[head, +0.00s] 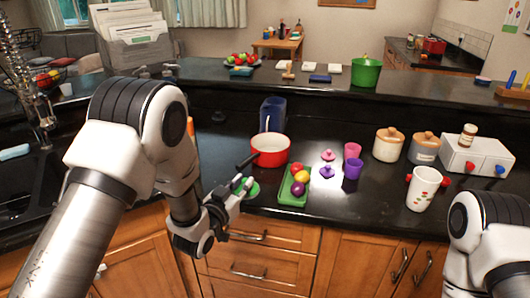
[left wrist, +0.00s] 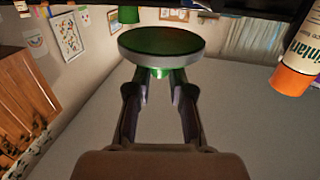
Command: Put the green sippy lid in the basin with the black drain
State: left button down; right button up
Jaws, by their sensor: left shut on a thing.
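The green sippy lid (head: 252,190) is a round disc at the front edge of the black counter. My left gripper (head: 243,186) is shut on it; the left wrist view shows the lid (left wrist: 162,42) between the fingertips (left wrist: 160,76), its wide face turned away from the palm. A dark sink basin (head: 40,185) lies at the far left, partly hidden by my left arm. Its drain and any second basin cannot be made out. My right arm shows at the lower right, but its gripper is out of view.
A red pot (head: 270,152) with a dark handle stands close behind the left gripper. A green tray (head: 285,191) of fruit and vegetables sits just right of it. Pink (head: 328,155) and purple (head: 327,172) lids and cups lie further right. A tall faucet (head: 35,100) rises behind the basin.

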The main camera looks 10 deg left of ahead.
pick_arm(q)
jog(key=f, duration=0.2)
jog(key=d+f, duration=0.1)
jog(key=f, duration=0.1)
jog(key=shift+s, duration=0.15)
jog(key=s+f+n+y, duration=0.1)
jog(key=s+f+y, duration=0.1)
jog(key=s+f, duration=0.65)
jog(key=w+r, duration=0.3)
jog(key=r, duration=0.1)
jog(key=w+a+r+h, duration=0.1)
jog(key=w+r, duration=0.2)
jog(key=r, duration=0.1)
jog(key=w+r+m+h, duration=0.1)
jog(key=w+r, duration=0.2)
jog(key=r, duration=0.1)
jog(key=shift+w+a+r, duration=0.15)
